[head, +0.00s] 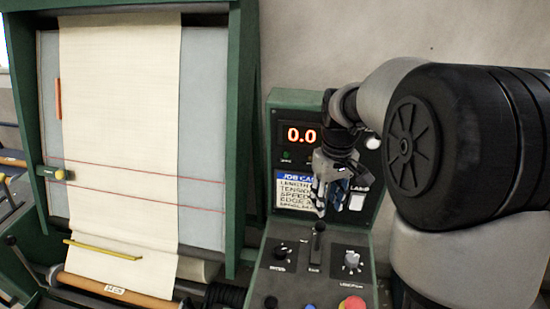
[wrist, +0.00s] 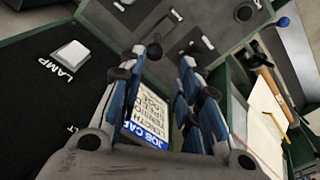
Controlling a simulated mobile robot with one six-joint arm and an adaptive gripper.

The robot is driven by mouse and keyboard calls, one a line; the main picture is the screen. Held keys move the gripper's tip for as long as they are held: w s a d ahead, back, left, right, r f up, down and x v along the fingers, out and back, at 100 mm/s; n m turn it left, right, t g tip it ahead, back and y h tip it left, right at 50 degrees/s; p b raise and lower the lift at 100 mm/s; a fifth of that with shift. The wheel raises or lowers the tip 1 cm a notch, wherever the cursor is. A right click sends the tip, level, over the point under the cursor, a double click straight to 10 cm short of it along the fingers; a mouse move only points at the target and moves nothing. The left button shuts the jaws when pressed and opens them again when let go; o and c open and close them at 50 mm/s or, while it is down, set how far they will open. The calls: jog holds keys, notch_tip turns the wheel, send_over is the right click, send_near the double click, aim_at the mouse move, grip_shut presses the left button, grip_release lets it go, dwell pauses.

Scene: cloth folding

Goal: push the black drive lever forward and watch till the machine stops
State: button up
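The black drive lever (head: 318,242) stands in its slot on the sloped green console (head: 262,277), between two dials. Its knob is uppermost in the head view. My gripper (head: 320,205) hangs just above the lever, in front of the job card, and looks apart from it. In the wrist view my gripper (wrist: 169,58) has its blue-and-black fingers spread, with a gap and nothing held between them. The machine's red display (head: 301,135) reads 0.0. The cream cloth (head: 120,120) hangs down the green frame.
The job card (head: 294,190) is partly covered by my gripper. A left dial (head: 282,252) and a right dial (head: 351,261) flank the lever. Blue, red and yellow buttons sit at the console's lower edge. A white lamp button (wrist: 71,52) shows in the wrist view.

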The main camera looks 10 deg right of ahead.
jog(key=shift+w+d+f, duration=0.25)
jog(key=shift+w+f, duration=0.6)
jog(key=shift+w, duration=0.2)
jog(key=shift+f, duration=0.3)
jog(key=b, duration=0.3)
send_over(316, 252)
jog(key=f, duration=1.7)
jog(key=shift+w+d, duration=0.15)
jog(key=shift+w, duration=0.15)
grip_shut()
